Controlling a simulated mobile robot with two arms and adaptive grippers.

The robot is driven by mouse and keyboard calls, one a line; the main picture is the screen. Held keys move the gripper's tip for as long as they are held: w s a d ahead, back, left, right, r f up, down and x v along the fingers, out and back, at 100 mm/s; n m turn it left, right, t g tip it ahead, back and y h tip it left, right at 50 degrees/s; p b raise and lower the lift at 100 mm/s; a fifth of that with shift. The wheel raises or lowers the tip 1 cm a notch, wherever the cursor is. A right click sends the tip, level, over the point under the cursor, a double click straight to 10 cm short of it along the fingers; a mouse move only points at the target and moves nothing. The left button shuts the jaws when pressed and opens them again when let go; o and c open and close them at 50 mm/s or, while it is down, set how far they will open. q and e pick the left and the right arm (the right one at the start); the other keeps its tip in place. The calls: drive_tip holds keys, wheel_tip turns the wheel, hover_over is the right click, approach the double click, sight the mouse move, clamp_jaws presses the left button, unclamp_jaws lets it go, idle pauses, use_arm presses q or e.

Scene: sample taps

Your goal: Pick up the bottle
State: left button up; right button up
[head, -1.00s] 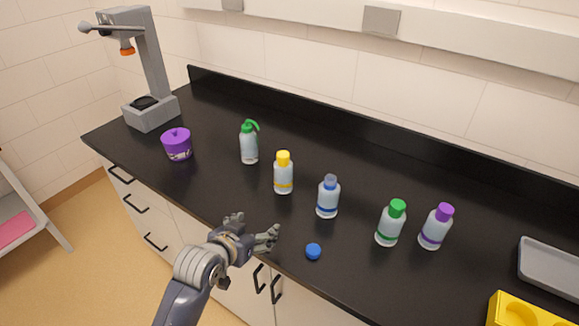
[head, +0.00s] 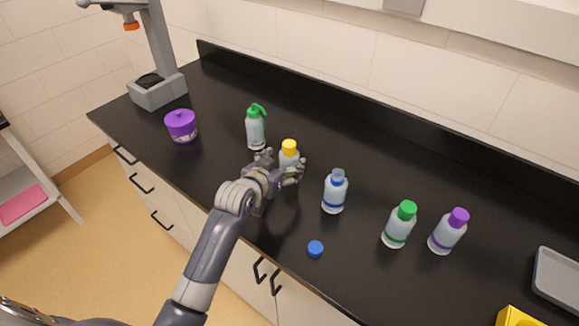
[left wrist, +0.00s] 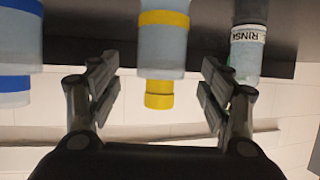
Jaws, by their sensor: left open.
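A clear bottle with a yellow cap (head: 289,147) stands on the black counter (head: 330,140). My left gripper (head: 279,166) is at this bottle, its open fingers to either side and hiding the lower part in the head view. In the left wrist view the yellow-banded bottle (left wrist: 164,55) appears upside down between the open fingers of my left gripper (left wrist: 161,90), with a gap on both sides. An uncapped-looking bottle with a blue band (head: 335,192) stands to the right. Bottles with a green cap (head: 398,225) and a purple cap (head: 448,231) stand farther right.
A green-topped rinse bottle (head: 256,128) stands close behind left of the gripper. A blue cap (head: 315,249) lies near the front edge. A purple pot (head: 181,126) and a grey stand (head: 158,90) are at left, a grey tray (head: 558,275) and yellow block (head: 516,318) at right.

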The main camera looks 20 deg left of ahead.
sight(289, 157)
use_arm(q)
drive_tip(key=shift+w, duration=0.25)
drive_tip(key=shift+w+f+p, duration=0.1)
drive_tip(key=shift+w+p, duration=0.25)
drive_tip(key=x, duration=0.3)
drive_tip(key=shift+w+f+p, duration=0.15)
drive_tip(key=shift+f+p, duration=0.1)
drive_tip(key=shift+p, duration=0.1)
drive_tip(key=shift+d, duration=0.1)
use_arm(e)
drive_tip(key=shift+s+r, duration=0.15)
drive_tip(key=shift+r, duration=0.65)
use_arm(q)
drive_tip(key=shift+c, duration=0.2)
drive_tip(key=c, duration=1.3)
use_arm(e)
drive_tip(key=shift+w, duration=0.65)
